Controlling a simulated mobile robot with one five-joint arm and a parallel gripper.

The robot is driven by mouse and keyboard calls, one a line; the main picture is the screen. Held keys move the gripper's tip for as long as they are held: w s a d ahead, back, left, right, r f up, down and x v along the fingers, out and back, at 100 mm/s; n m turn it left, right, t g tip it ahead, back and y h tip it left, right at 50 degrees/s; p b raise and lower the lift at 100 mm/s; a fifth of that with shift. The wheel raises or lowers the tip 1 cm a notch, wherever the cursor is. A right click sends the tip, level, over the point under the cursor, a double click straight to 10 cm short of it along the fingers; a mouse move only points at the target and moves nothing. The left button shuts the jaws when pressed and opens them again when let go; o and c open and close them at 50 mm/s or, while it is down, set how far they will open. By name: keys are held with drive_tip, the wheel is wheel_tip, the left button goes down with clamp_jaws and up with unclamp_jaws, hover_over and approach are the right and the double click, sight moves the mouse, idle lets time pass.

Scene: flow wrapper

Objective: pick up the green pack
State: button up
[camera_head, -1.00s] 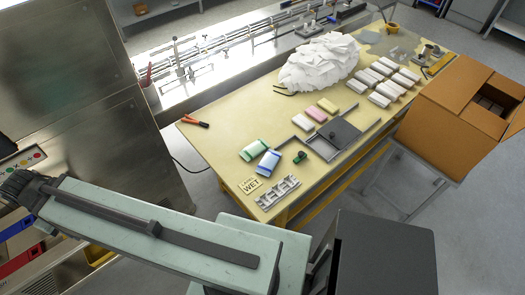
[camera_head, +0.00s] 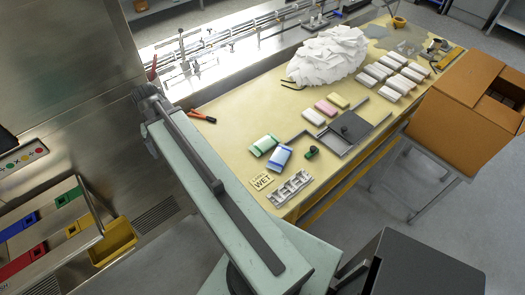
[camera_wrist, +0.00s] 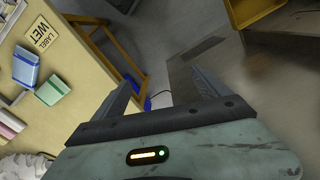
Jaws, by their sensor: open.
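The green pack (camera_head: 264,145) lies on the yellow table (camera_head: 225,130) near its left end, close beside a blue-and-white pack (camera_head: 279,158). In the wrist view the green pack (camera_wrist: 50,91) is at the left, outside the jaws, with the blue pack (camera_wrist: 26,66) next to it. My gripper (camera_wrist: 160,88) is open and empty, with floor and a table leg behind its fingers. In the head view my arm stands to the left of the packs, and the jaws cannot be made out.
A small green-and-black item (camera_head: 312,152), a grey metal rack (camera_head: 290,188) and a "WET" label card (camera_head: 262,181) lie near the packs. A cardboard box (camera_head: 450,120) stands at the right.

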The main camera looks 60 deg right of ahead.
drive_tip(key=s+d+f+m+b, duration=0.2)
drive_tip(key=s+d+m, duration=0.1)
drive_tip(key=d, duration=0.5)
drive_tip(key=s+d+f+m+b, duration=0.1)
drive_tip(key=s+d+f+m, duration=0.25)
drive_tip(key=d, duration=0.45)
drive_tip(key=m+b, duration=0.3)
drive_tip(key=m, duration=0.4)
hover_over(262, 144)
drive_tip(key=w, duration=0.1)
drive_tip(key=shift+d+f, duration=0.2)
drive_tip(key=shift+f, duration=1)
drive_tip(key=shift+s+d+m, duration=0.2)
drive_tip(key=shift+s+m, duration=0.05)
drive_tip(key=shift+m, duration=0.1)
drive_tip(key=f+b, duration=0.8)
drive_tip(key=shift+s+a, duration=0.25)
drive_tip(key=shift+a, duration=0.05)
drive_tip(key=shift+r, duration=0.15)
drive_tip(key=c, duration=1.4)
wheel_tip(262, 144, up, 10)
drive_tip(key=p, duration=1)
